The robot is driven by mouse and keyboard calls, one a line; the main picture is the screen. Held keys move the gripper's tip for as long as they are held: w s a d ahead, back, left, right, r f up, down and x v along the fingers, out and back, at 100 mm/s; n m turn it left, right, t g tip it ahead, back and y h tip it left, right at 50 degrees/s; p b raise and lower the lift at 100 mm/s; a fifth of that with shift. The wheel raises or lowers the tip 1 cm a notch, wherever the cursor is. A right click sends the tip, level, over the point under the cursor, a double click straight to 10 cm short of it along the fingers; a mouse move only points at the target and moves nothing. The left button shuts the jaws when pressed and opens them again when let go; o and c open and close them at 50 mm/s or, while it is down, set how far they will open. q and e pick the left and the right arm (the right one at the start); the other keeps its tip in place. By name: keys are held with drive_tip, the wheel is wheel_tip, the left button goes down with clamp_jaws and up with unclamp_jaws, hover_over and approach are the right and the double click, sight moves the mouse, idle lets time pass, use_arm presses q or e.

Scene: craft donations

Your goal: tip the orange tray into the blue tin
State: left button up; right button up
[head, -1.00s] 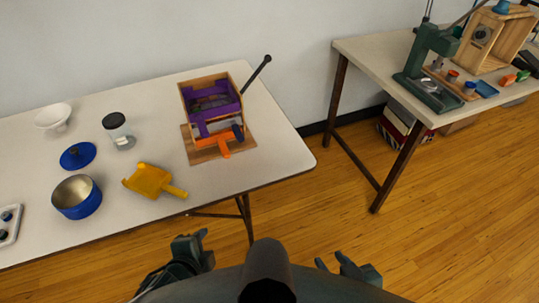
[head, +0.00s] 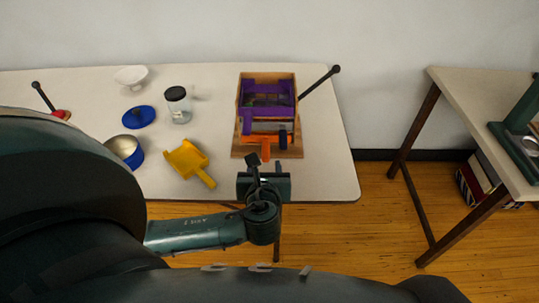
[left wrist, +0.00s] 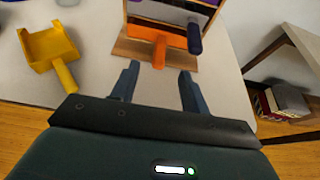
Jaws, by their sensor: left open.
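My left gripper (head: 265,166) is open and empty at the table's front edge, short of the handle. The blue tin (head: 134,158) stands open at the left, partly hidden by my arm. My right gripper is out of view.
A yellow scoop (head: 186,158) lies between tin and press; it also shows in the left wrist view (left wrist: 47,46). A blue lid (head: 139,117), a jar (head: 178,105) and a white bowl (head: 131,77) stand behind. A second table (head: 480,100) is at right.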

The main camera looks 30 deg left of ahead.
sight(266, 146)
use_arm(q)
drive_tip(key=x, duration=1)
drive_tip(key=shift+d+b, duration=0.1)
drive_tip(key=shift+b, duration=0.3)
drive_tip(key=shift+c, duration=0.5)
clamp_jaws()
drive_tip(key=shift+r+p, duration=0.2)
drive_tip(key=shift+p, duration=0.5)
